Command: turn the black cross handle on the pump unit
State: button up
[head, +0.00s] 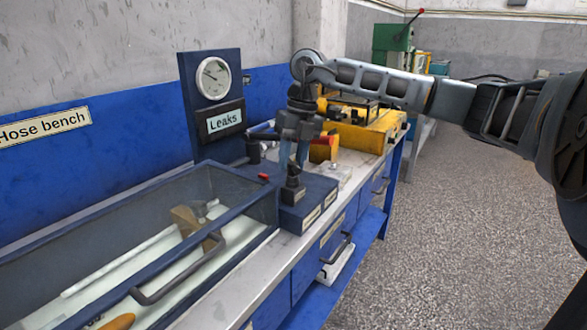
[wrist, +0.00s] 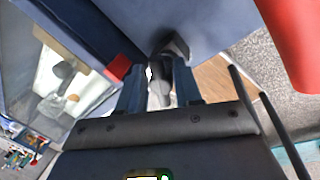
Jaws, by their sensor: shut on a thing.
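The pump unit (head: 318,192) is a low blue box with small labels, on the bench beside the glass-topped case. The black cross handle (head: 292,194) stands on its top; only its lower part shows under my fingers. My gripper (head: 294,167) points down over it, its blue fingers shut on the handle. In the wrist view my gripper (wrist: 158,82) closes around the handle (wrist: 175,46), a dark piece against the blue box (wrist: 200,18). The fingers hide part of it, so its turn angle is unclear.
A small red part (head: 264,177) sits close left of the handle. The glass-topped case (head: 150,235) fills the near left. Behind stand the gauge panel (head: 212,95) marked "Leaks" and a yellow machine (head: 365,130). The floor (head: 460,210) to the right is clear.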

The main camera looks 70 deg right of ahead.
jog(key=shift+w+f+n+g+b, duration=0.1)
jog(key=shift+n+g+b, duration=0.2)
jog(key=shift+n+b, duration=1.2)
jog(key=shift+n+p, duration=0.4)
jog(key=shift+n, duration=0.1)
jog(key=o, duration=1)
jog(key=r, duration=0.2)
jog(key=d+r, duration=0.1)
jog(key=r, duration=0.4)
jog(key=shift+s+d+r, duration=0.15)
jog(key=shift+s+r, duration=0.15)
jog(key=shift+r, duration=0.1)
